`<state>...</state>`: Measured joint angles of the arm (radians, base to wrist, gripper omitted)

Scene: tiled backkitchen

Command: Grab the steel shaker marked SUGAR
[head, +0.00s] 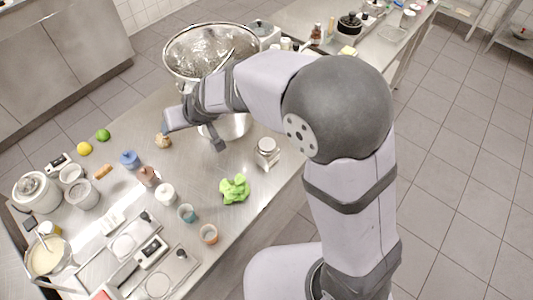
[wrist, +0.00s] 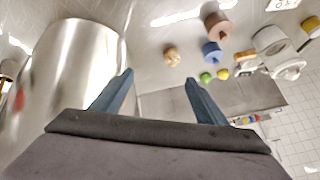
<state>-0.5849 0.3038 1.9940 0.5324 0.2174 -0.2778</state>
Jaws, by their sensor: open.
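I cannot read the word SUGAR on anything in either view, so I cannot tell which thing is the marked steel shaker. Two small pale grey or steel cylinders, one (head: 70,173) behind the other (head: 83,196), stand at the left of the steel table in the head view. Another small silvery container (head: 267,151) stands right of my gripper (head: 193,134). My gripper is open and empty, beside the big steel pot. In the wrist view, its blue fingers (wrist: 159,77) are spread, with a small tan lump (wrist: 172,56) beyond them.
The big steel pot (wrist: 75,70) fills the left of the wrist view. A blue piece (head: 130,158), a brown one (head: 148,176), a white pot (head: 165,194) and a green cloth (head: 234,189) lie on the table. Scales and trays crowd the front left.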

